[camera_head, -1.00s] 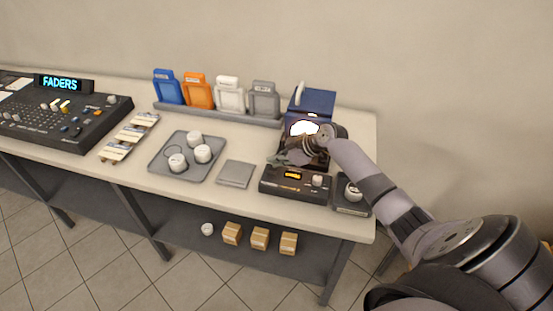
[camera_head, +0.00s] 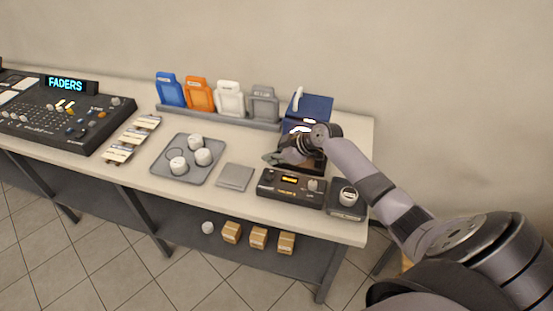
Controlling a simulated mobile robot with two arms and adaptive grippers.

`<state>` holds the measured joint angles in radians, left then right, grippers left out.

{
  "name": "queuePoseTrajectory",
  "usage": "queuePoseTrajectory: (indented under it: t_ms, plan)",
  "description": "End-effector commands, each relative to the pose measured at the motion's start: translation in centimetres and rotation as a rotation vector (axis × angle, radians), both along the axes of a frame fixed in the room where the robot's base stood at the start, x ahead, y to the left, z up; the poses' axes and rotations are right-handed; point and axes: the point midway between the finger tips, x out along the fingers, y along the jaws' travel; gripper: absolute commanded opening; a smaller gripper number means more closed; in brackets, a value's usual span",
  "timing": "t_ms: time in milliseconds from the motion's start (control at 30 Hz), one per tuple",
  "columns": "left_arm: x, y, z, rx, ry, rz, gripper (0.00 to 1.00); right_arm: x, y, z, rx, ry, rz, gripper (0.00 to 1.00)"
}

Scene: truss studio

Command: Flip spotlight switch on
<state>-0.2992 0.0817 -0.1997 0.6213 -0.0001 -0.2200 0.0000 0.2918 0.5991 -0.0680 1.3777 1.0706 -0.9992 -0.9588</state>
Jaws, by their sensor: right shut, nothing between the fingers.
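My right gripper (camera_head: 279,158) is shut and empty. It hangs over the table just behind the small black control box with a lit orange display (camera_head: 290,181). A dark blue box with an open lid (camera_head: 317,105) stands behind my right gripper, and a bright white glow (camera_head: 297,128) shows at its front. My gripper and wrist hide much of this box's front. I cannot make out a spotlight switch for certain. My left gripper is not in view.
A grey tray with white knobs (camera_head: 160,165) and a flat grey pad (camera_head: 235,177) lie left of the control box. Coloured holders (camera_head: 230,98) line the back. A mixing console (camera_head: 65,122) is at the left.

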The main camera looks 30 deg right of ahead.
Motion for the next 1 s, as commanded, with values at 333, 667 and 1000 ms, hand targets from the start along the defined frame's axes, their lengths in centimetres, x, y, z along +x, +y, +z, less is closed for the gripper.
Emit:
queuePoseTrajectory:
  t_ms: [333,667,1000]
  plan:
    - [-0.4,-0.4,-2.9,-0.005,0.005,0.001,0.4,-4.0,-3.4,4.7,-0.004,0.001,0.001,0.0]
    - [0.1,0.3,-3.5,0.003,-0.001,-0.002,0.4,-5.5,-4.6,6.9,0.0,0.001,0.0,0.0]
    - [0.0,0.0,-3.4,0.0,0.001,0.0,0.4,-5.4,-4.6,7.0,0.0,0.002,0.0,0.0]
